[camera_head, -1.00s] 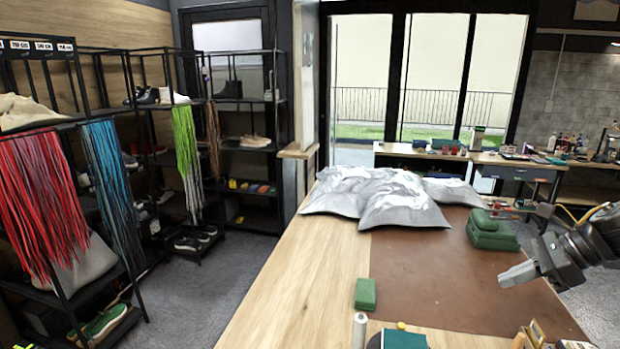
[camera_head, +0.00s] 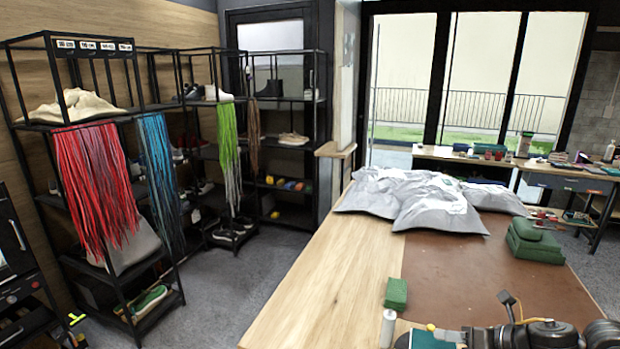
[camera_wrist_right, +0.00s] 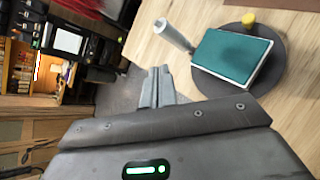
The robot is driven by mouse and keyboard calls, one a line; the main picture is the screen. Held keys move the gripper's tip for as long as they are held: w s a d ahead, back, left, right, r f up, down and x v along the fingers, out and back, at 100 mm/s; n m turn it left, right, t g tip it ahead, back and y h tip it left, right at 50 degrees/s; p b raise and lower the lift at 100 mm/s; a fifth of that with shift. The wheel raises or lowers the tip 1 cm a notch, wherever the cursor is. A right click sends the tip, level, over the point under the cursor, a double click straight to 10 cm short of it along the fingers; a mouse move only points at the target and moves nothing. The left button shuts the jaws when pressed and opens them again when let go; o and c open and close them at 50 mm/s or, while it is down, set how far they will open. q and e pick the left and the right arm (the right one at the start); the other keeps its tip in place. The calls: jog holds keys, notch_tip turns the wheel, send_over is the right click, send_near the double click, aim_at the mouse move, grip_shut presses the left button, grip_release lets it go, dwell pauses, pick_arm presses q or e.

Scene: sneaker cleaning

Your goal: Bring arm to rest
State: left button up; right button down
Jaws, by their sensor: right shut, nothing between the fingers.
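My right arm reaches in low from the right in the head view, its gripper (camera_head: 470,337) at the bottom edge, pointing left and partly cut off. In the right wrist view, the two grey fingers of the right gripper (camera_wrist_right: 157,85) are together, with nothing between them. Beside them lies a teal-green block (camera_wrist_right: 230,57) on a dark round plate (camera_wrist_right: 203,84). The gripper appears apart from both. My left gripper is not in view.
The wooden table (camera_head: 330,262) carries a brown mat (camera_head: 455,265), grey pillow-like bags (camera_head: 395,195), green folded cloths (camera_head: 535,243) and a green block (camera_head: 396,292). A pale cylinder (camera_head: 387,328) stands near the front. Racks with hanging laces (camera_head: 90,190) stand left, across open floor.

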jog(key=s+a+f+m+t+h, duration=0.1)
jog(key=s+a+f+m+h, duration=0.15)
jog(key=f+m, duration=0.4)
jog(key=s+a+f+m+t+h, duration=0.1)
jog(key=s+a+f+m, duration=0.25)
jog(key=m, duration=0.55)
jog(key=s+a+f+m+g+h, duration=0.15)
jog(key=s+f+m+g, duration=0.3)
jog(key=s+m, duration=0.55)
jog(key=s+a+f+m+g+h, duration=0.1)
jog(key=s+f+m+g+h, duration=0.15)
jog(key=s+f+m, duration=0.55)
jog(key=s+f+g+b, duration=0.15)
jog(key=f+b, duration=0.45)
jog(key=f, duration=1.3)
jog(key=s+f+g+b, duration=0.1)
jog(key=s+f+b, duration=0.4)
jog(key=f, duration=1.3)
jog(key=s+d+f+b, duration=0.2)
jog(key=s+f+b, duration=0.3)
jog(key=f, duration=0.6)
jog(key=s+d+f+b, duration=0.2)
jog(key=s+f+b, duration=0.3)
jog(key=s+f, duration=0.3)
notch_tip(320, 180, down, 3)
jog(key=shift+f, duration=0.1)
